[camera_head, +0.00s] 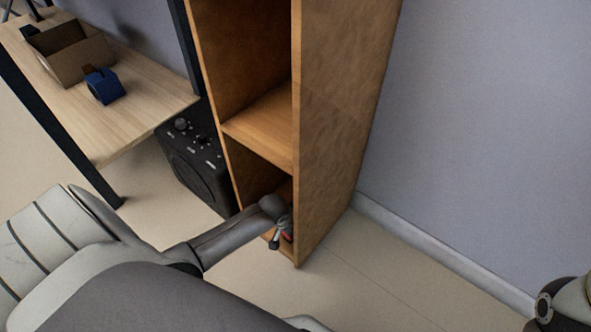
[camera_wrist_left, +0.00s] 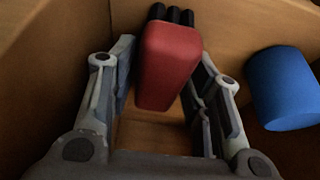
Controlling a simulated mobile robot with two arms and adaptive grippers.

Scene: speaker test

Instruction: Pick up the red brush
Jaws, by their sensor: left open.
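The red brush (camera_wrist_left: 167,62) lies in the bottom compartment of the wooden shelf (camera_head: 330,110), with several dark rods at its far end. In the left wrist view it is between the two fingers of my left gripper (camera_wrist_left: 165,75), which is open around it. In the head view my left gripper (camera_head: 281,234) reaches into the low front of the shelf, and only a small bit of red shows there. Whether a finger touches the brush I cannot tell. My right gripper is out of view.
A blue cylinder (camera_wrist_left: 284,88) stands just right of the gripper inside the compartment. The shelf's side walls are close by. A black speaker (camera_head: 197,165) stands left of the shelf, beside a wooden table (camera_head: 135,110) with a cardboard box (camera_head: 68,52) and a blue object (camera_head: 104,86).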

